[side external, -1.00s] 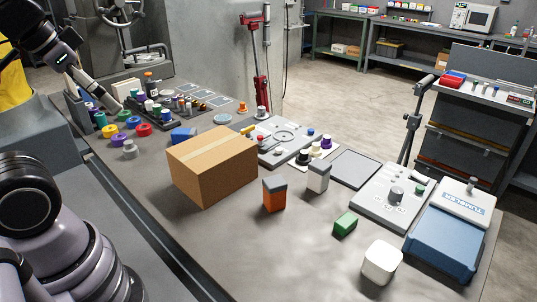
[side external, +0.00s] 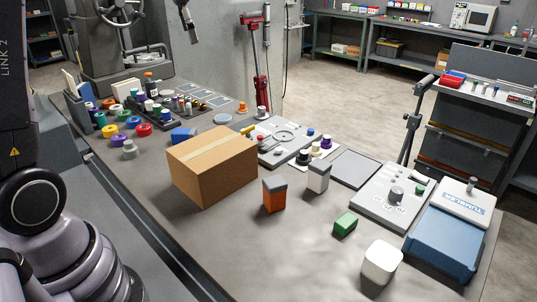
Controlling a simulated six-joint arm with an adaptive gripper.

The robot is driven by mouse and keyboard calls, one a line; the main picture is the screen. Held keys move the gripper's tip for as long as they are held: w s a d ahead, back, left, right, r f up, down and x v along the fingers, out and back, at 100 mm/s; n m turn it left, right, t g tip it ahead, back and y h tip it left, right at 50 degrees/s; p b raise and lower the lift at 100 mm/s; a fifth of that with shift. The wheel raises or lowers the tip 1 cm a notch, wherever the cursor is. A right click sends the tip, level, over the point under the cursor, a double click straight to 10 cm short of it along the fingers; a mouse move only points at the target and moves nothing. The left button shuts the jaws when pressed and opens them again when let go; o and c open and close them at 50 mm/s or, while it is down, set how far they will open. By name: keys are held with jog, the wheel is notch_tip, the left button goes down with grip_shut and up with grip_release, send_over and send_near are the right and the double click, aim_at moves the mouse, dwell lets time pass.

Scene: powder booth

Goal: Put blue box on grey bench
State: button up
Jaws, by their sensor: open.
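A small blue box (side external: 183,134) lies on the grey bench (side external: 305,245), just behind the cardboard box's far left side. I cannot tell whether the two boxes touch. My gripper (side external: 190,33) is at the top edge of the side external view, open and empty, high above the bench and well apart from the blue box. Only its lower end shows; the rest is cut off by the frame.
A large cardboard box (side external: 212,167) stands mid-bench. Coloured rings and bottles crowd the far left. An orange box (side external: 275,194), a white-grey box (side external: 318,177), a green block (side external: 345,224) and a white container (side external: 382,262) stand at right. The bench's front middle is clear.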

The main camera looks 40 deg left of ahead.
jog(key=w+a+f+m+g, duration=0.1)
jog(key=w+a+f, duration=0.45)
jog(key=a, duration=0.25)
jog(key=m+g+h, duration=0.1)
jog(key=m+g, duration=0.1)
jog(key=m, duration=0.2)
send_over(183, 131)
jog(key=f, duration=2.7)
jog(key=shift+w, duration=0.2)
jog(key=shift+s+f, duration=0.15)
jog(key=shift+f, duration=2.7)
jog(key=shift+r, duration=0.1)
jog(key=c, duration=1.3)
jog(key=shift+r, duration=0.1)
